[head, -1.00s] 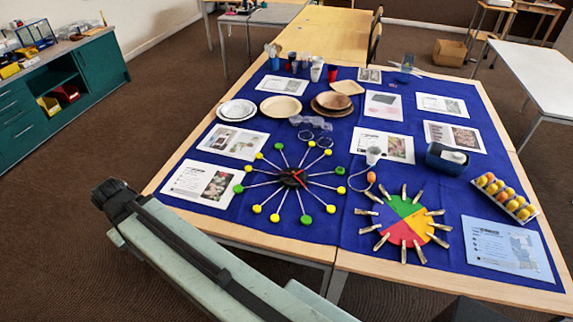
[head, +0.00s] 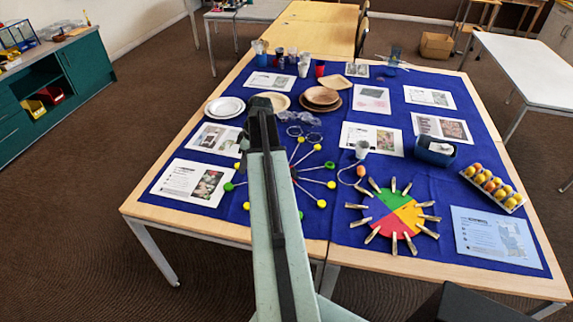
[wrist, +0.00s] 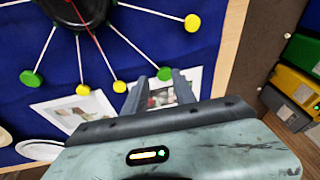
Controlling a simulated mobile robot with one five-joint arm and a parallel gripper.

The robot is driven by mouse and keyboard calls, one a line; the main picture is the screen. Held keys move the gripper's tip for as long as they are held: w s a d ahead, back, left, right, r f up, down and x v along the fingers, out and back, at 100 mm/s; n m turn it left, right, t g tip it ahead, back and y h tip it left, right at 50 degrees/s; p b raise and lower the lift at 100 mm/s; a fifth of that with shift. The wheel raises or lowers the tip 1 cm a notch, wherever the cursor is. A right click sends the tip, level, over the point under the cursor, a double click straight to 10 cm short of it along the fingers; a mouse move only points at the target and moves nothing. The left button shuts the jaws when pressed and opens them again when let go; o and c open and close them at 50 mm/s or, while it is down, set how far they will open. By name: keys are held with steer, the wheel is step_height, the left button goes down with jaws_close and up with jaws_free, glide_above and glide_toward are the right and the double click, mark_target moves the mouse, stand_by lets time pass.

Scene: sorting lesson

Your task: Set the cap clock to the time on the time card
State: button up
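The cap clock (head: 295,170) lies on the blue cloth, with thin spokes ending in green and yellow caps. My arm hides its hub and part of its left side in the head view. In the wrist view the dark hub (wrist: 75,8) shows at the top, with a thin red hand on it. My gripper (wrist: 158,76) is open, its two fingers apart and empty. A green cap (wrist: 164,73) appears between the fingertips; I cannot tell the height above it. Several printed cards lie around; I cannot tell which is the time card.
A coloured disc (head: 398,215) ringed with clothespins lies right of the clock. A white cup (head: 361,149) stands behind it. A blue container (head: 434,151) and a tray of round fruit-like items (head: 492,188) are at the right. Plates (head: 321,96) lie at the back.

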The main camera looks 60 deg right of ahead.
steer(key=s+d+n+t, duration=0.1)
steer(key=s+d+t, duration=0.1)
steer(key=s+d, duration=1.1)
steer(key=b+x, duration=0.2)
steer(key=d+b+x, duration=0.1)
steer(key=b+x, duration=0.4)
steer(key=shift+w+d+f, duration=0.15)
steer(key=shift+w, duration=0.3)
steer(key=shift+c, duration=0.3)
jaws_close()
